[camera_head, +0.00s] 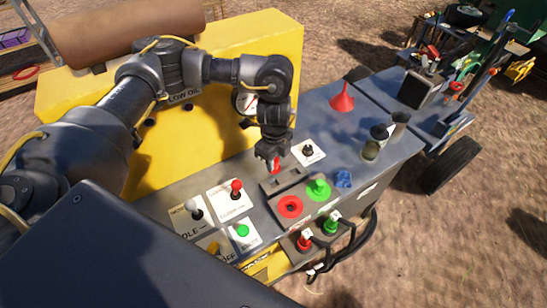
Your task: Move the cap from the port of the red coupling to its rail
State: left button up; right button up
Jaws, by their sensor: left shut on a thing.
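My left gripper (271,156) comes down from above and is shut on a small red cap (275,167), partly hidden by the fingers. The cap is at the back end of the dark grey rail (288,180) on the panel; I cannot tell if it touches the rail. The red port (290,207) is a red ring with a dark open centre, in front of the rail. A green cap (318,189) sits to its right. My right gripper is not in view.
Levers with red (237,186) and white (193,207) knobs and a green button (242,231) stand left of the ports. Red (304,240) and green (331,224) hose fittings are in front. A red funnel (342,99), dark jars (373,143) and a blue part (343,179) stand to the right.

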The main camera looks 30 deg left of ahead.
aim_at(274, 172)
pick_arm(q)
jog(key=shift+f, duration=0.2)
notch_tip(274, 172, down, 4)
jog(key=b, duration=0.4)
jog(key=shift+b, duration=0.3)
jog(key=shift+f, duration=0.25)
jog(key=shift+f+b, duration=0.6)
jog(key=shift+f, duration=0.1)
jog(key=shift+a+p, duration=0.1)
jog(key=shift+p, duration=0.45)
jog(key=shift+f, duration=0.55)
dwell(0.5)
jog(key=shift+f, duration=0.6)
dwell(1.0)
dwell(0.4)
